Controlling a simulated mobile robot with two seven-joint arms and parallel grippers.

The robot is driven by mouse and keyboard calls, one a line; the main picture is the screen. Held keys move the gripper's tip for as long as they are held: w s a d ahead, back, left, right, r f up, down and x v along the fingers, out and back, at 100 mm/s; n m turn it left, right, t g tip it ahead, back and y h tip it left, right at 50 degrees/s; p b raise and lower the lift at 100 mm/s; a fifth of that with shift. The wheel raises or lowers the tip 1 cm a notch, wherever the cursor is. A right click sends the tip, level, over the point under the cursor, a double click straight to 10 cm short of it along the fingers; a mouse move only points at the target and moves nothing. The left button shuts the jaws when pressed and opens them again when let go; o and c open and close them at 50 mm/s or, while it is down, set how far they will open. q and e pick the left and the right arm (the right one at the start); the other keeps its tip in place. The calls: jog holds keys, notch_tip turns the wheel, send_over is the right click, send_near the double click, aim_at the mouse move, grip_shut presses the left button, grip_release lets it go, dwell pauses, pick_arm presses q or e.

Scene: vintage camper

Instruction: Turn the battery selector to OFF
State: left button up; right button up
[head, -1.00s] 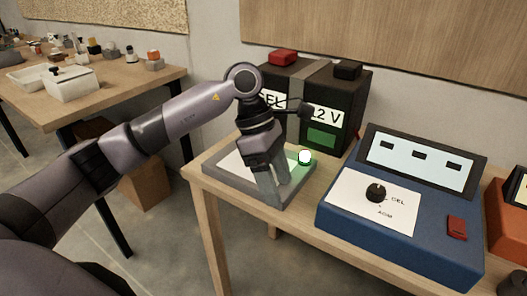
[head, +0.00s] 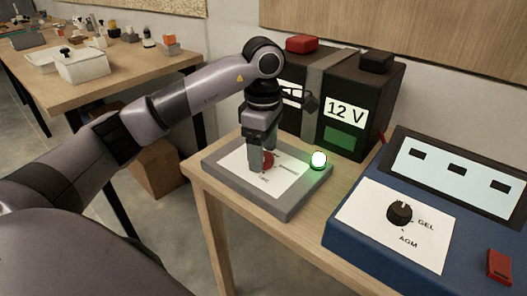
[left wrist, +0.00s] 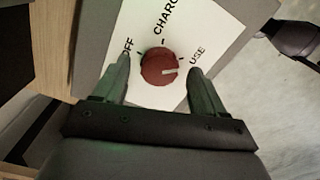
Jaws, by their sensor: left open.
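The battery selector is a red round knob (head: 268,160) on a white plate (head: 240,162) set in a grey panel (head: 287,206). In the left wrist view the knob (left wrist: 156,66) has a white mark pointing right, towards the USE side. The plate reads OFF at left, CHARGE at top and USE at right. My left gripper (head: 262,166) points down over the panel and is open. In the left wrist view its fingers (left wrist: 158,68) stand on either side of the knob, with gaps visible. The head view shows the knob partly hidden behind a finger. My right gripper is in neither view.
A green-lit lamp (head: 319,160) stands on the panel's right corner. A black 12 V battery (head: 345,136) stands behind. A blue charger box (head: 365,244) with a black knob (head: 399,213) and a red switch (head: 499,266) is at right. Another table (head: 130,75) is at left.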

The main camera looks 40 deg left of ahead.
pick_arm(q)
jog(key=shift+f, duration=0.25)
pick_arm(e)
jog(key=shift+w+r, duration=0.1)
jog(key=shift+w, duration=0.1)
pick_arm(q)
jog(key=shift+c, duration=0.6)
jog(key=c, duration=0.9)
jog(key=shift+c, duration=0.2)
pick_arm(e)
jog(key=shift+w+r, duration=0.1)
